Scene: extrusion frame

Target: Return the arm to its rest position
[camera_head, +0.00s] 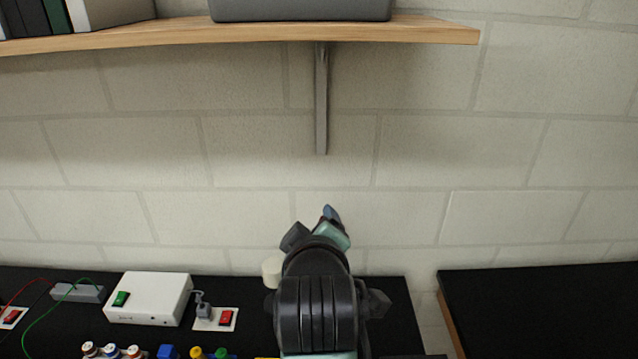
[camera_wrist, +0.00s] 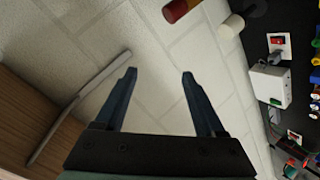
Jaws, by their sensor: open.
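My arm rises in the lower middle of the head view, in front of the black bench. My gripper shows in the wrist view (camera_wrist: 160,75) with its two dark blue fingers spread apart and nothing between them. Only a small part of my gripper, with a bluish tip (camera_head: 331,214), shows in the head view at the top of the arm, against the pale block wall (camera_head: 440,160). The arm hides part of the bench behind it.
A wooden shelf (camera_head: 420,30) on a grey bracket (camera_head: 321,100) is above. On the black bench (camera_head: 385,290) are a white box (camera_head: 150,300), red-switch plates (camera_head: 226,318) and a cream cylinder (camera_head: 271,271). A red cylinder (camera_wrist: 178,10) shows in the wrist view. Another black bench (camera_head: 540,310) is at right.

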